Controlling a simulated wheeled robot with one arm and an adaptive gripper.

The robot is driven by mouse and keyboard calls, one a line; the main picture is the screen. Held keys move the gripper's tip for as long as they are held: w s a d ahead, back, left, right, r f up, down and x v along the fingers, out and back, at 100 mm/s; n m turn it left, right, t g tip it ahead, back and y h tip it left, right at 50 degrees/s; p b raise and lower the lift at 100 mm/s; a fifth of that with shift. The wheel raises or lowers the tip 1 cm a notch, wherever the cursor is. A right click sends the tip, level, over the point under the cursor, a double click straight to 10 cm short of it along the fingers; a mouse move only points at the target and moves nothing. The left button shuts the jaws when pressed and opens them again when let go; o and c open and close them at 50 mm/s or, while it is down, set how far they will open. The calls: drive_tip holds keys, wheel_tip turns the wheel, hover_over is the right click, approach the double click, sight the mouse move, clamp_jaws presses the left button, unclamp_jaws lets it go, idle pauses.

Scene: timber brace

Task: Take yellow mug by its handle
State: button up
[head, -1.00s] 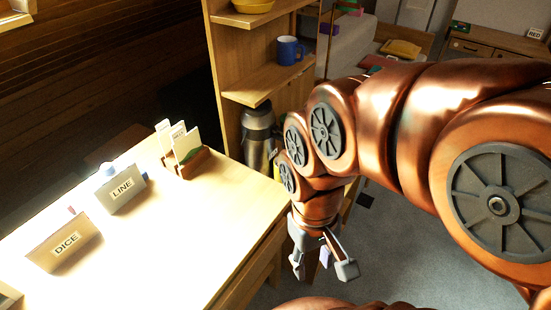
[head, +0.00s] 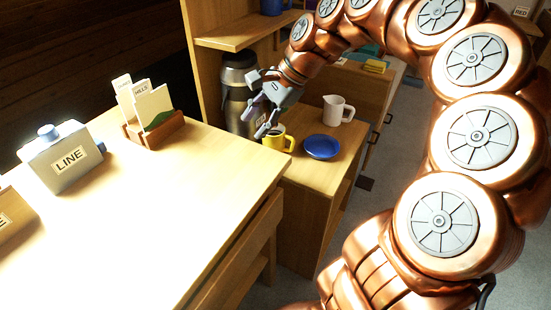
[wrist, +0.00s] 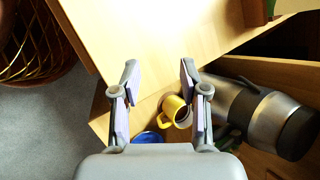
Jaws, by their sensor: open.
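The yellow mug (head: 277,143) stands upright on the low shelf top beside the table, its handle on the right side in the head view. It holds something dark. In the wrist view the yellow mug (wrist: 172,104) shows beyond the jaws, partly hidden by the right finger, with its handle toward the left. My gripper (head: 256,118) is open and empty, above and just left of the mug in the head view. In the wrist view my gripper (wrist: 159,70) has its fingers spread, with bare wood between the tips. I see no contact with the mug.
A steel flask (head: 236,90) stands close behind the mug. A blue plate (head: 321,148) lies right of it, and a white jug (head: 338,110) stands behind the plate. The bright table (head: 190,190) has its edge near the mug. A card holder (head: 154,132) stands on the table.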

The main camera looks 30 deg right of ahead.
drive_tip(key=w+d+f+m+t+b, duration=0.1)
drive_tip(key=w+d+f+m+b, duration=0.25)
drive_tip(key=d, duration=0.25)
drive_tip(key=w+d+f+m+t+b, duration=0.1)
drive_tip(key=w+d+f+m+b, duration=0.1)
drive_tip(key=d+f+m+b, duration=0.25)
drive_tip(key=m+t+b, duration=0.2)
drive_tip(key=m, duration=0.2)
approach(279, 142)
drive_tip(key=s+d+f, duration=0.1)
drive_tip(key=s+d, duration=0.1)
drive_tip(key=d, duration=0.2)
drive_tip(key=shift+b+x, duration=1.1)
drive_tip(key=shift+x, duration=2.85)
drive_tip(key=shift+a+r, duration=0.1)
drive_tip(key=shift+r, duration=0.05)
clamp_jaws()
